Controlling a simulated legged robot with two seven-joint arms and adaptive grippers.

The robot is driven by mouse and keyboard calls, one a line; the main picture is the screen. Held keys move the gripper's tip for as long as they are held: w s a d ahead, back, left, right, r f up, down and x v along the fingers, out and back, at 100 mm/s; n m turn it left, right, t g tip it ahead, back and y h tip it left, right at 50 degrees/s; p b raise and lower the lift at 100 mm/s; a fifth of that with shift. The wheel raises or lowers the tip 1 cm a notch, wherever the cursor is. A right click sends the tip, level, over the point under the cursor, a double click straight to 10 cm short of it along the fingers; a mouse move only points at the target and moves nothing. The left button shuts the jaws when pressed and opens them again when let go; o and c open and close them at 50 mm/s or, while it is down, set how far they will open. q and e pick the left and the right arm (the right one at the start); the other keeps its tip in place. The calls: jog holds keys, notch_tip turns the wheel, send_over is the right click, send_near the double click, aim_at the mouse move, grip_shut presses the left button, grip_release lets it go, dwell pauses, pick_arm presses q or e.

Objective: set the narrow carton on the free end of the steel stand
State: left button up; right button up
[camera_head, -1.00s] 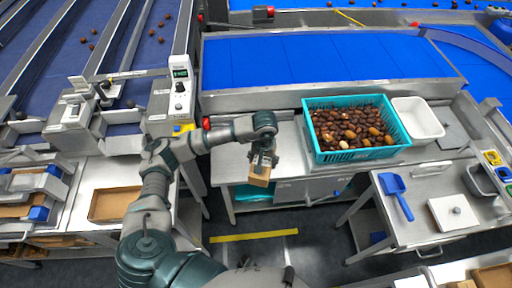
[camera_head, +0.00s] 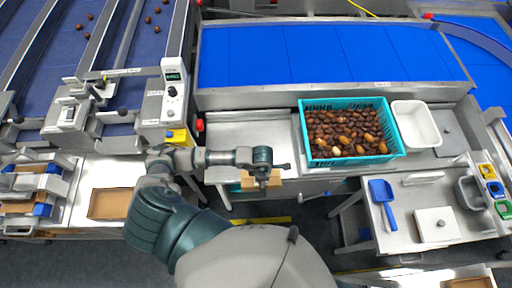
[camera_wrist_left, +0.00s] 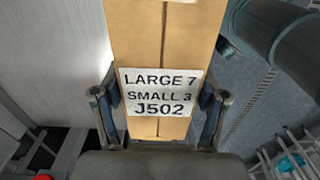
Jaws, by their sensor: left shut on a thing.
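The narrow carton (camera_head: 249,183) is tan cardboard. My left gripper (camera_head: 262,180) is shut on it and holds it at the front edge of the steel stand (camera_head: 240,136), by its bare left end. In the left wrist view the carton (camera_wrist_left: 165,40) stands lengthwise between the two fingers of the gripper (camera_wrist_left: 158,100). A white label on it reads LARGE 7, SMALL 3, J502. The gap between carton and steel top cannot be told. My right gripper is not in view.
A teal crate of dates (camera_head: 308,152) and a white tub (camera_head: 416,122) fill the stand's middle and right. A grader with a control box (camera_head: 174,95) stands to the left. A right-hand table holds a blue scoop (camera_head: 383,192). An open cardboard tray (camera_head: 108,204) lies at left.

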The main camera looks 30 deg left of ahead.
pick_arm(q)
jog(key=w+a+b, duration=0.1)
jog(key=w+a, duration=0.1)
jog(key=w, duration=0.1)
jog(key=w+a+f+b, duration=0.1)
jog(key=w+a+b, duration=0.1)
jog(key=w, duration=0.2)
jog(key=w+a+b, duration=0.1)
jog(key=w+a, duration=0.2)
jog(key=w, duration=0.1)
jog(key=shift+f, duration=0.25)
notch_tip(320, 180, down, 3)
jog(key=shift+f+b, duration=0.1)
jog(key=shift+b, duration=1.15)
jog(key=shift+f, duration=0.2)
jog(key=shift+a+r, duration=0.1)
jog(key=shift+r, duration=0.05)
jog(key=o, duration=1.4)
